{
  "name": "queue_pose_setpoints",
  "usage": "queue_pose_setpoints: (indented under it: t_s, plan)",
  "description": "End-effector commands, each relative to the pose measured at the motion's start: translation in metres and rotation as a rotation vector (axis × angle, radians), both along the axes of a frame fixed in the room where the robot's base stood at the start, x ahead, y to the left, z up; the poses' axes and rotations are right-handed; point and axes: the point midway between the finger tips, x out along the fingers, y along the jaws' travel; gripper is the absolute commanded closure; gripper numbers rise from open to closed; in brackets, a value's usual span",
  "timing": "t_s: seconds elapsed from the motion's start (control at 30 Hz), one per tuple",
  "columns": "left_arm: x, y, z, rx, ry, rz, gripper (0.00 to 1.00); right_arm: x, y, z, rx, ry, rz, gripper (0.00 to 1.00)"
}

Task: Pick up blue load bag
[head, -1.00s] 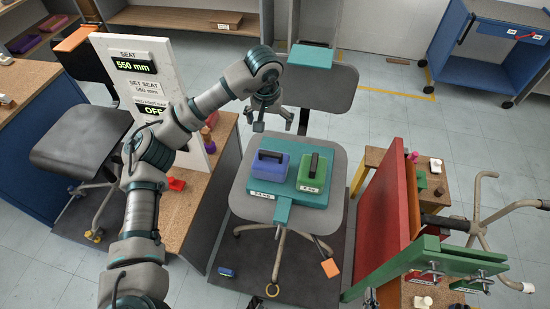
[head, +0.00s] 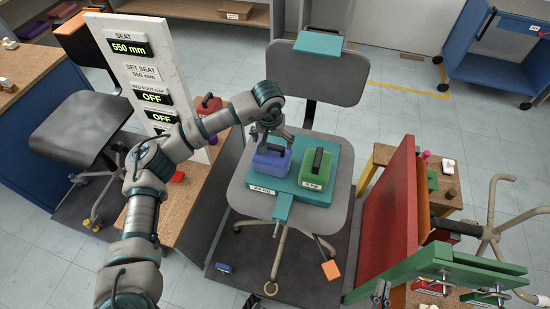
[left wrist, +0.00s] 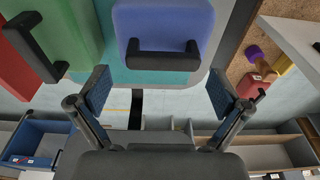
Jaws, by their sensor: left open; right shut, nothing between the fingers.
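The blue load bag (head: 268,166) with a black handle sits on the teal board (head: 285,208) on the grey chair seat. It also shows at the top of the left wrist view (left wrist: 170,20). My left gripper (head: 271,134) is open right by the bag. In the left wrist view its fingertips (left wrist: 158,90) are spread, with the black handle (left wrist: 163,60) just beyond the gap between them, not gripped. A green load bag (head: 317,168) stands to the right on the same board. My right gripper (head: 381,294) shows only partly at the bottom edge, shut and empty.
A white panel with readouts (head: 130,75) stands left of my arm. The grey backrest (head: 325,75) rises behind the bags. A red panel (head: 390,215) and a green beam (head: 450,268) are at right. Floor between chair and blue cart (head: 490,65) is free.

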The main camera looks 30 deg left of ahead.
Motion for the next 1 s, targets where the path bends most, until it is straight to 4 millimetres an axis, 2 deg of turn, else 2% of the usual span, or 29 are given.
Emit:
queue_pose_setpoints:
  t_s: [0.03,0.1,0.4,0.73,1.0]
  plan:
    - [0.001,0.001,-0.013,-0.001,0.006,0.001,0.00,-0.002,0.000,0.000,0.011,-0.030,-0.001,1.00]
    - [0.002,0.001,-0.020,0.000,0.005,0.001,0.00,-0.004,0.000,0.006,0.024,-0.070,-0.001,1.00]
    - [0.002,0.001,-0.021,0.000,0.000,0.000,0.00,-0.007,-0.001,0.014,0.034,-0.106,-0.002,1.00]
    - [0.002,0.001,-0.022,0.001,0.003,0.000,0.82,-0.004,0.000,0.012,0.032,-0.100,-0.002,1.00]
    - [0.004,0.001,-0.018,-0.002,-0.005,0.001,0.82,-0.004,0.000,0.012,0.032,-0.100,-0.003,1.00]
